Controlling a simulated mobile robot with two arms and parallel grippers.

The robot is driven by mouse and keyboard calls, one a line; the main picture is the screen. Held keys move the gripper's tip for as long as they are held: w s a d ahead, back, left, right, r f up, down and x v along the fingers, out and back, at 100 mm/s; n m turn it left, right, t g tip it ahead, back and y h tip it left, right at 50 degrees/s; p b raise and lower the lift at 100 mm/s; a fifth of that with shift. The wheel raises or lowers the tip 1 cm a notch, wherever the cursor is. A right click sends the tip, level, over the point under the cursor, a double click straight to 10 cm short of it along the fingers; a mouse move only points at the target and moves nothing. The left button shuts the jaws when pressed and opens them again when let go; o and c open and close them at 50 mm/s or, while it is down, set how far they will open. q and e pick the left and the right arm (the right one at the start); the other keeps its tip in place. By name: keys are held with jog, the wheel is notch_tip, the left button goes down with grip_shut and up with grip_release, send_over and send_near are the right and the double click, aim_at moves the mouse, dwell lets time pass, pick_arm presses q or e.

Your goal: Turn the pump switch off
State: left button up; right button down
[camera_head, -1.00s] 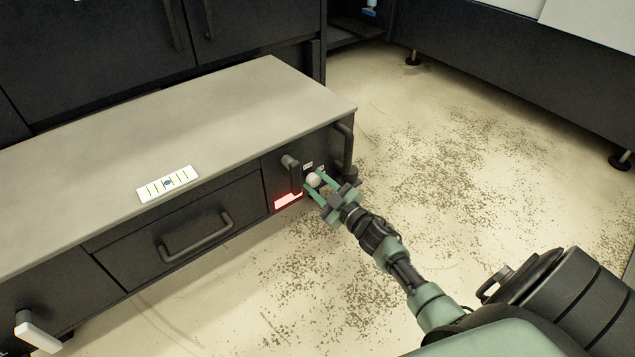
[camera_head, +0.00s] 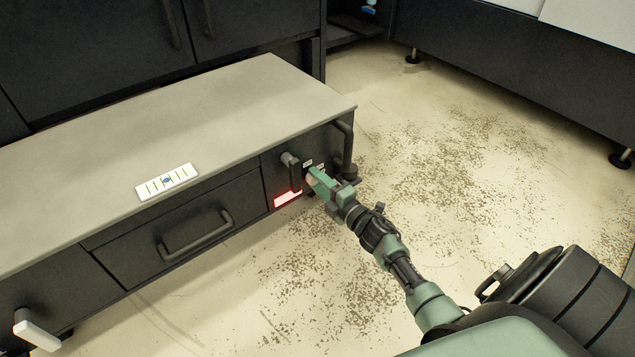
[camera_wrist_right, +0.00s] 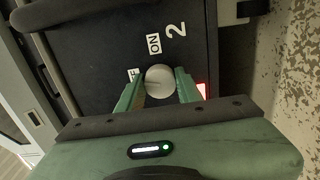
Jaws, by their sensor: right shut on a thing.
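The pump switch is a round pale knob (camera_wrist_right: 160,81) on the dark front panel (camera_wrist_right: 105,45) of the low cabinet. In the right wrist view it sits between the two green fingers of my right gripper (camera_wrist_right: 158,88), which is shut on it. An ON label (camera_wrist_right: 153,43) and a 2 (camera_wrist_right: 176,30) are beside the knob. A second label (camera_wrist_right: 134,75), ending in F, is partly covered by a finger. In the head view my right gripper (camera_head: 316,180) hides most of the knob. My left gripper is not in view.
A bar handle (camera_head: 347,145) is at the cabinet's right end. A white marked plate (camera_head: 167,182) lies on the cabinet top. The floor (camera_head: 440,190) to the right is clear.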

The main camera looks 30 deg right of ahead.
jog(key=shift+f+n+b, duration=0.1)
jog(key=shift+n+b, duration=0.2)
jog(key=shift+n, duration=1.2)
jog(key=c, duration=0.9)
grip_release()
jog(key=shift+c, duration=0.2)
jog(key=shift+s, duration=0.15)
jog(key=s+p, duration=0.3)
jog(key=s, duration=0.4)
jog(key=shift+s+d, duration=0.3)
